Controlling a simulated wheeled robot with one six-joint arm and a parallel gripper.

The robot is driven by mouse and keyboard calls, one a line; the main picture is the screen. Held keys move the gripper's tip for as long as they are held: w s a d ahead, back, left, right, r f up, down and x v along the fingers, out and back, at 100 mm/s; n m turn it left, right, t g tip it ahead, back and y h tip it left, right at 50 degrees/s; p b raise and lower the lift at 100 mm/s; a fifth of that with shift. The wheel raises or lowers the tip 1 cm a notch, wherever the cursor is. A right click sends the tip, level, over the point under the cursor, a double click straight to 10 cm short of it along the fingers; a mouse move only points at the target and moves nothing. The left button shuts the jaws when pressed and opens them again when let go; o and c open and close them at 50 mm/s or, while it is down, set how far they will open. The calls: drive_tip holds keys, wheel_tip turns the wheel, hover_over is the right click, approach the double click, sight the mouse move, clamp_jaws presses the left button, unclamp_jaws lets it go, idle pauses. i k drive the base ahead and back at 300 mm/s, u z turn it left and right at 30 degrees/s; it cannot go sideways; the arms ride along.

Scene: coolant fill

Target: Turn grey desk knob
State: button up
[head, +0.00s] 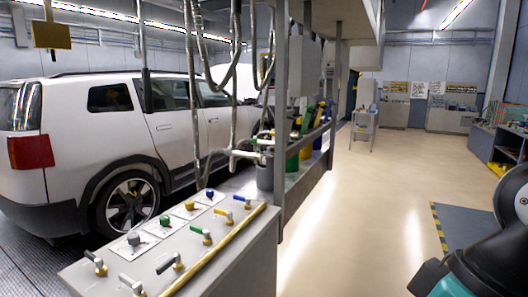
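The grey knob (134,239) sits on a pale plate on the sloped top of a grey control desk (237,262) in the lower left of the head view. It is the nearest in a row of coloured knobs, with a green knob (165,220), an orange-yellow knob (190,205) and a blue knob (210,193) behind it. Its exact turn angle is too small to read. My gripper is not in view. Only a black and teal part of my arm shows at the lower right, well apart from the desk.
Several coloured levers, including a green one (200,232), stand up beside the knobs. A yellow bar (215,248) runs along the desk's right edge. Hoses (194,90) and a post (281,100) rise behind it. A white car (120,130) stands left. The floor (370,200) to the right is clear.

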sight(134, 239)
drive_tip(key=z, duration=0.7)
drive_tip(key=i, duration=2.15)
drive_tip(key=u, duration=1.05)
drive_tip(key=i, duration=0.9)
drive_tip(key=u, duration=0.8)
